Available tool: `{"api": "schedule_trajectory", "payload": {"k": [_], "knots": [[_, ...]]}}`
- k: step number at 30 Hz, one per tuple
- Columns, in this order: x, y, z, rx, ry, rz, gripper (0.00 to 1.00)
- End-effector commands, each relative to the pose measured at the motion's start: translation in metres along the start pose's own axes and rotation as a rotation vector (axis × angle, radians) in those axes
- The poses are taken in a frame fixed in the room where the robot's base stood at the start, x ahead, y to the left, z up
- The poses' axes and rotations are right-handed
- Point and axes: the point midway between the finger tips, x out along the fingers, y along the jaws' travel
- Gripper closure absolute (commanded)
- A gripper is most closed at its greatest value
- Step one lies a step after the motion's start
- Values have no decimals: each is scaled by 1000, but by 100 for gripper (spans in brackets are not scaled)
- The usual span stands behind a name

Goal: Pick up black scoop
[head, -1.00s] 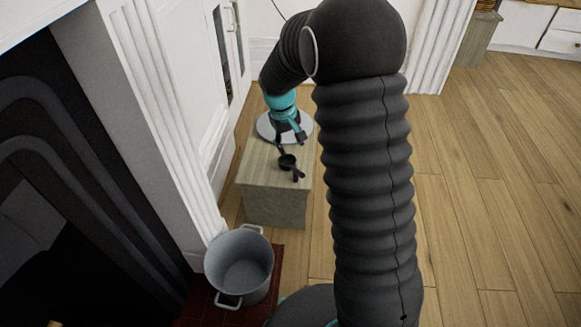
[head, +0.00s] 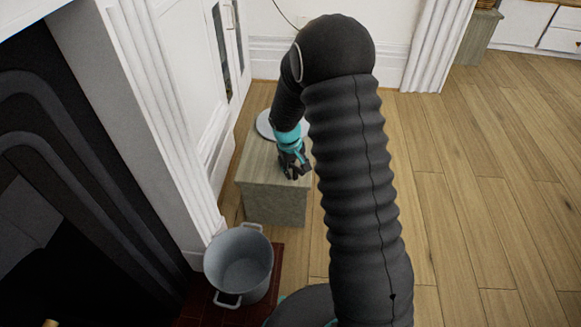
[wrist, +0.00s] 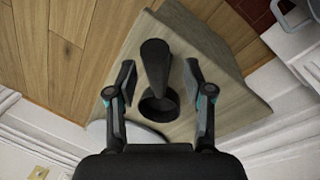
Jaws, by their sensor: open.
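The black scoop (wrist: 157,65) lies on top of the wooden block (wrist: 207,62) in the wrist view, its handle pointing away from my wrist and its round cup nearer to it. My gripper (wrist: 158,80) is open, with one finger on each side of the scoop and a gap on both sides. In the head view my gripper (head: 294,172) is over the front part of the block (head: 262,196). There it covers most or all of the scoop. How far the fingers are above the block top is hard to tell.
A white round plate (head: 265,122) lies at the back of the block. A grey pot (head: 239,265) stands on red tiles in front of the block, by the dark fireplace (head: 75,180). A white cabinet (head: 190,80) is close on the left. The wooden floor on the right (head: 480,180) is clear.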

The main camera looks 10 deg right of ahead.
Motion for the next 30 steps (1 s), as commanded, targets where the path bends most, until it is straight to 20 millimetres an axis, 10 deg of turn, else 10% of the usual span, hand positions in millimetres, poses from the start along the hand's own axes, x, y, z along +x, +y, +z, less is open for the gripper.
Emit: {"api": "schedule_trajectory", "payload": {"k": [8, 15, 30], "knots": [[3, 0, 0, 0, 1, 0, 48], [3, 0, 0, 0, 1, 0, 100], [-4, 2, 0, 0, 1, 1, 100]]}}
